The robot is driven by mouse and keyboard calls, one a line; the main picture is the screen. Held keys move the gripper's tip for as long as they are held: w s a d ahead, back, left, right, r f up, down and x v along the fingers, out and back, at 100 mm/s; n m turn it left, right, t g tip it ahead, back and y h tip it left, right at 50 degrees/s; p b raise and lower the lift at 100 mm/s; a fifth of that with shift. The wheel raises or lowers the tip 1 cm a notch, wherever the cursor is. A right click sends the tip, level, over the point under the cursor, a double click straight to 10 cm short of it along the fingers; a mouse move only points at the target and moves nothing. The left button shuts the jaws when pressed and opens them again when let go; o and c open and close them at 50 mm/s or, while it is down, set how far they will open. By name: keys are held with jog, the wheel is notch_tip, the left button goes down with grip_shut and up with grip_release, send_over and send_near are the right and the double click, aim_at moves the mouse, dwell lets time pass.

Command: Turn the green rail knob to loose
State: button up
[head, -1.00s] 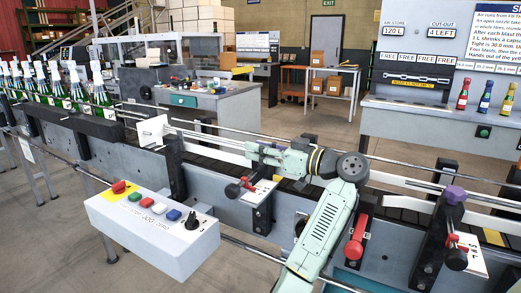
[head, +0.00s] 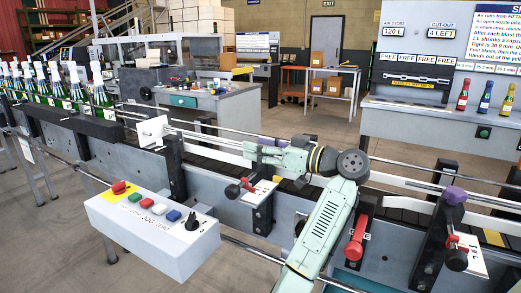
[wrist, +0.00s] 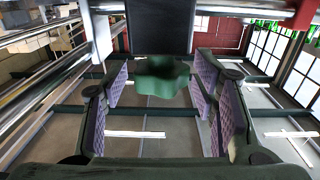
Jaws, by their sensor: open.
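The green knob (wrist: 160,78) shows in the wrist view, at the upper middle below a dark block. It is a lobed, dark green knob. My gripper (wrist: 163,95) is open, with a purple-padded finger on each side of the knob and a visible gap on both sides. I cannot tell whether the knob is fully between the pads or a little beyond them. In the head view my gripper (head: 254,151) points left over the conveyor rails, and I cannot make out the green knob there.
A purple knob (head: 453,195) and red-handled clamps (head: 355,246) sit along the conveyor front at right. A control box (head: 150,232) with coloured buttons juts out at front left. Green bottles (head: 80,92) line the conveyor at far left. Metal rails run close beside my gripper.

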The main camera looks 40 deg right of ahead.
notch_tip(320, 180, up, 9)
jog(key=shift+r, duration=0.15)
dwell(0.4)
jog(key=shift+w+f+h, duration=0.15)
jog(key=shift+f+h, duration=0.15)
jog(key=w+a+f+n+g+h+b, duration=0.25)
jog(key=a+f+n+h, duration=0.3)
jog(key=n+h, duration=0.55)
jog(key=s+a+f+n+g+h, duration=0.1)
jog(key=s+n+h, duration=0.2)
jog(key=s+a+f+n+g+h, duration=0.1)
jog(key=s+n+h, duration=0.2)
jog(key=n, duration=0.1)
jog(key=s+f+n+g+h, duration=0.1)
jog(key=s+n+h, duration=0.1)
jog(key=s+n, duration=0.1)
jog(key=shift+s+a+f+h, duration=0.35)
jog(key=shift+s+a+h, duration=0.05)
jog(key=shift+s, duration=0.15)
jog(key=shift+n, duration=0.3)
jog(key=p+x, duration=0.3)
jog(key=x, duration=0.7)
jog(key=shift+w+d, duration=0.2)
jog(key=shift+d, duration=0.05)
